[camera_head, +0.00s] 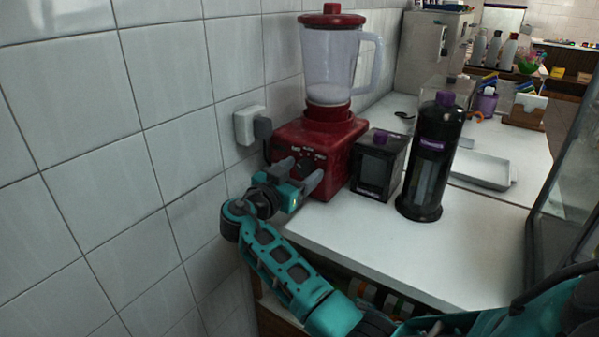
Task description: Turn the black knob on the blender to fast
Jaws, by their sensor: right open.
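A red blender (335,131) stands upright on the white counter against the tiled wall, with a clear jar and a red lid. Its front panel, with small labels, faces my right gripper. The black knob (303,164) is small and dark on this panel and hard to make out. My right gripper (299,172) is open, with its two grey fingers pointing at the panel, one on each side of the knob area. Whether the fingers touch the knob or the panel cannot be told. My left gripper is not in view.
A black box with a purple knob (379,168) and a tall black dispenser (430,160) stand right of the blender. A wall socket with a plug (249,125) is to its left. The counter front (352,222) is clear. A grey tray (481,170) lies further right.

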